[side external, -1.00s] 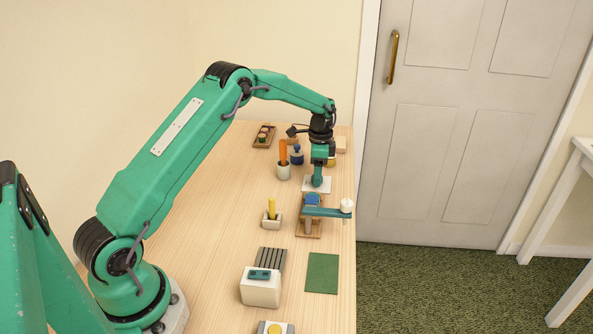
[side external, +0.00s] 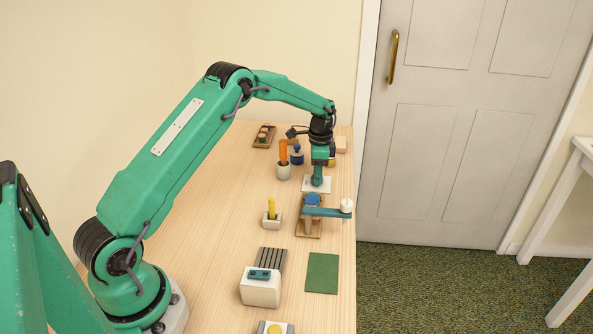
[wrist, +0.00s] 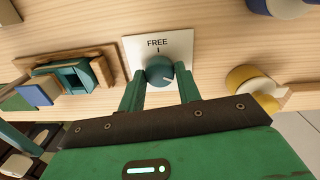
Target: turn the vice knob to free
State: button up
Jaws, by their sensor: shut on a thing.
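The vice knob (wrist: 159,70) is a round teal dial on a white plate (wrist: 183,48). The plate has the word FREE and a short tick above the knob. The knob's pale pointer line points right and slightly down, away from the FREE tick. My gripper (wrist: 161,82) is shut on the knob, one finger at each side. In the side external view my gripper (side external: 317,181) points down over the white plate (side external: 327,188), behind the blue and teal vice (side external: 312,200). The knob is hidden there by the gripper.
A green mat (side external: 322,273) lies nearer.

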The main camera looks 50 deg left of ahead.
jog(key=n, duration=0.5)
jog(key=shift+w+a+n, duration=0.1)
jog(key=shift+a+n, duration=0.05)
jog(key=shift+n, duration=0.25)
jog(key=n, duration=0.5)
jog(key=shift+a+r+n+t, duration=0.1)
jog(key=shift+n+t, duration=0.2)
jog(key=shift+t, duration=0.1)
jog(key=n, duration=1.2)
jog(key=shift+s, duration=0.25)
jog(key=o, duration=1)
jog(key=shift+c, duration=0.2)
jog(key=shift+d, duration=0.2)
